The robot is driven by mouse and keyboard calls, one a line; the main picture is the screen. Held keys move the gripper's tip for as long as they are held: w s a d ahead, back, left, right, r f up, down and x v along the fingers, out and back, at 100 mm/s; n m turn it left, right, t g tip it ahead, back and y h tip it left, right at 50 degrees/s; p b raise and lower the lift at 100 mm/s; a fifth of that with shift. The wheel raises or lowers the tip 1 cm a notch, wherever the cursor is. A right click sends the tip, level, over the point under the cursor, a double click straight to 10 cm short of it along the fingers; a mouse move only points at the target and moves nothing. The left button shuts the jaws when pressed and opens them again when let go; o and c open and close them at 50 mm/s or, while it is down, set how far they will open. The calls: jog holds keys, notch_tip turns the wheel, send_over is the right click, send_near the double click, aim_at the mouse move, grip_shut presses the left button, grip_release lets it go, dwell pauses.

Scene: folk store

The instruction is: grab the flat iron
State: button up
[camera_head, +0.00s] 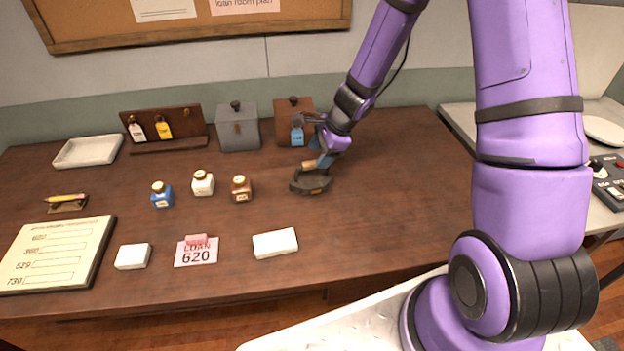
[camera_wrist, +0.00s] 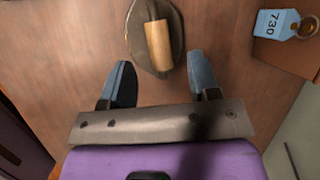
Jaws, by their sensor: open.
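The flat iron (camera_head: 311,183) is a dark, pointed iron with a light wooden handle, resting on the brown table (camera_head: 370,225). In the wrist view the iron (camera_wrist: 137,38) lies at the top centre, its wooden handle running lengthwise. My gripper (camera_head: 321,160) is over the table at the iron's back right side in the head view. In the wrist view my gripper (camera_wrist: 160,76) is open and empty. Its two blue-grey fingertips are spread just below the iron's near end, and the handle lies above the gap between them. Part of the handle is hidden in the head view.
A brown box (camera_head: 290,106) with a blue tag (camera_wrist: 277,24) reading 730 stands close behind my gripper, beside a grey box (camera_head: 238,131). Small bottles (camera_head: 241,189) stand left of the iron. A white block (camera_head: 275,243) lies in front. Table right of the iron is clear.

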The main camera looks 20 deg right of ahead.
aim_at(313, 161)
jog(key=shift+x, duration=2.6)
jog(key=shift+a, duration=0.15)
grip_shut()
jog(key=shift+r, duration=0.1)
